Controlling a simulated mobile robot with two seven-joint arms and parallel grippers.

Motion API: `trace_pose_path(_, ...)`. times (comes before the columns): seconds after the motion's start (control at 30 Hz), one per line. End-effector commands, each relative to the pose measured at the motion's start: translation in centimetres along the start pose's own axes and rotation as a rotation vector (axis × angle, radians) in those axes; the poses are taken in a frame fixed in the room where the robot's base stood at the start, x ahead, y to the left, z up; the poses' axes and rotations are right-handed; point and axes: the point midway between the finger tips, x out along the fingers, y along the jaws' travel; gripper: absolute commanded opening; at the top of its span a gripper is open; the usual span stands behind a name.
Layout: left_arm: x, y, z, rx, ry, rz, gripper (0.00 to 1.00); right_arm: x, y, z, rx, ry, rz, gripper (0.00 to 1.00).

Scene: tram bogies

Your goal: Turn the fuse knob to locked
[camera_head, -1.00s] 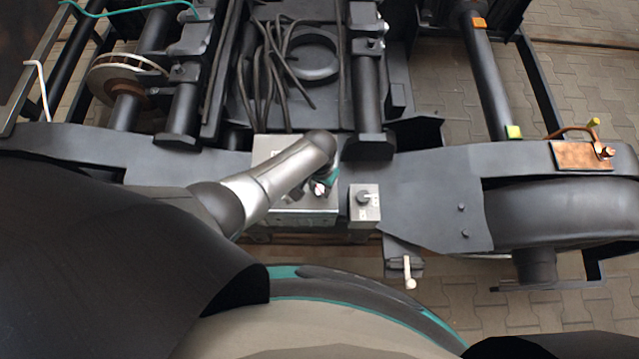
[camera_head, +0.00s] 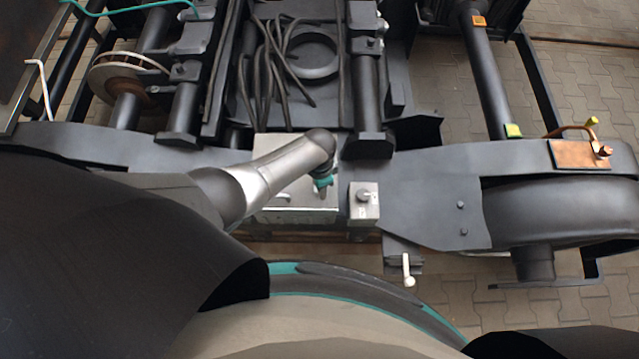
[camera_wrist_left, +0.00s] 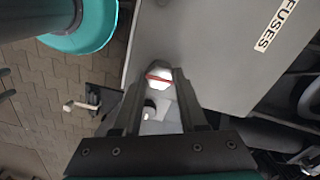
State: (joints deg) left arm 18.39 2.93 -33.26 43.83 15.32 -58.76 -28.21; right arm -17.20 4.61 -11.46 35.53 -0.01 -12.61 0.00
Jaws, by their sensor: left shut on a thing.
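The fuse knob (camera_wrist_left: 158,77) is white with a red bar across it, on the grey metal fuse box (camera_wrist_left: 212,35) lettered "FUSES" in the left wrist view. My left gripper (camera_wrist_left: 160,73) is shut on the knob, with one finger on each side. In the head view the fuse box (camera_head: 300,215) sits on the bogie frame, partly covered by my left arm. My right gripper is not in view.
A copper plate (camera_head: 580,154) lies far right. Paved floor is open at the lower right.

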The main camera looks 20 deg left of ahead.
Motion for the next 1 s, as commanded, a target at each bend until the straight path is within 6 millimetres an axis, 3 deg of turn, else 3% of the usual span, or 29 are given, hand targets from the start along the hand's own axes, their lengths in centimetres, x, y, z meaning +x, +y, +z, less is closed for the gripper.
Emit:
trace_pose_path(0.5, 0.09, 0.11, 0.10, 0.019, -0.002, 0.002, 0.00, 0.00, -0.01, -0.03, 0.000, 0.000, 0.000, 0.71)
trace_pose_path(0.53, 0.09, 0.11, 0.11, 0.019, -0.002, 0.002, 0.45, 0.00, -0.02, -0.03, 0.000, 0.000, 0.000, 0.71)
trace_pose_path(0.77, 0.05, 0.06, 0.05, 0.018, -0.001, 0.001, 0.71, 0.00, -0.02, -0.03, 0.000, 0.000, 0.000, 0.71)
trace_pose_path(1.0, -0.01, 0.02, 0.01, 0.017, 0.000, 0.000, 0.72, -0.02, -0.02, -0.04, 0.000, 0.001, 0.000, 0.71)
